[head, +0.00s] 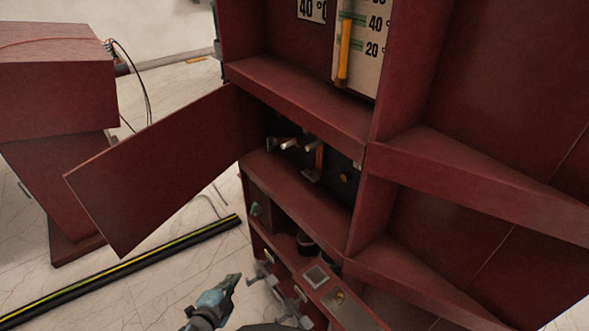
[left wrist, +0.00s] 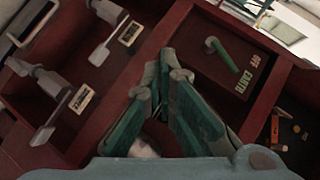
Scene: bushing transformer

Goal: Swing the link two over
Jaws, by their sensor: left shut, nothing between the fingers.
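An orange-brown link (head: 319,158) stands upright in the dark-backed compartment with the open door, among several light and brass-coloured studs. In the left wrist view, an orange link (left wrist: 275,128) shows at the right edge with small round studs beside it. I cannot tell which stud positions it joins. My left gripper (head: 235,281) is below and in front of the compartment, apart from the link. In the left wrist view, its green-padded fingers (left wrist: 170,72) meet at the tips with nothing between them. My right gripper is not in view.
The red compartment door (head: 160,172) hangs open to the left. A green handle (left wrist: 218,52) is on a labelled red panel. Metal levers (left wrist: 108,42) are near my left gripper. A striped floor strip (head: 120,270) lies left. A red cabinet (head: 55,90) stands far left.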

